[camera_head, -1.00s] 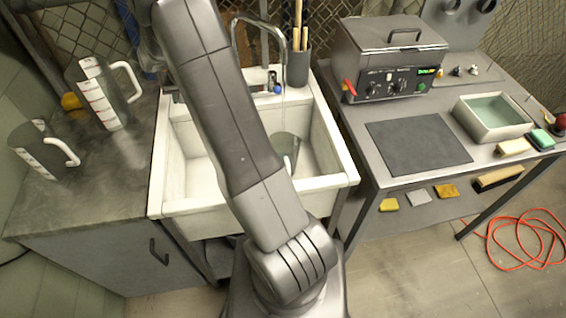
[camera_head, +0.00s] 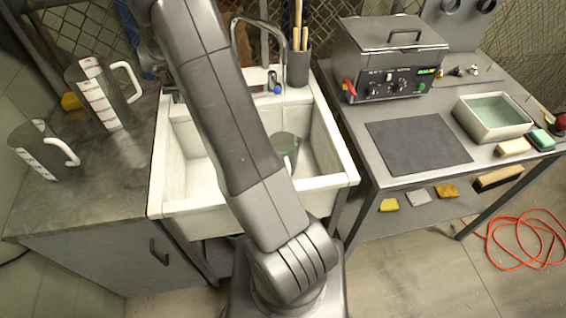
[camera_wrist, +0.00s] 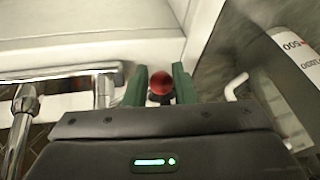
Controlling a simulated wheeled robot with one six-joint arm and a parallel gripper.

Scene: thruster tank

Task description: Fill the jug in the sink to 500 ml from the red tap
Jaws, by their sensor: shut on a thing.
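My gripper (camera_wrist: 160,80) has its two green fingers closed around the red tap knob (camera_wrist: 160,84) in the wrist view. The jug (camera_head: 286,146) stands in the white sink (camera_head: 330,183), partly hidden behind my arm. A thin stream of water (camera_head: 284,112) falls from the curved metal spout (camera_head: 258,20) into it. A blue tap knob (camera_head: 277,88) sits right of my arm.
Two marked jugs, one large (camera_head: 101,97) and one smaller (camera_head: 40,151), stand on the left counter (camera_head: 100,200). A grey holder with wooden handles (camera_head: 298,66) stands behind the sink. On the right bench are a lidded metal unit (camera_head: 390,60) and a white basin (camera_head: 492,132).

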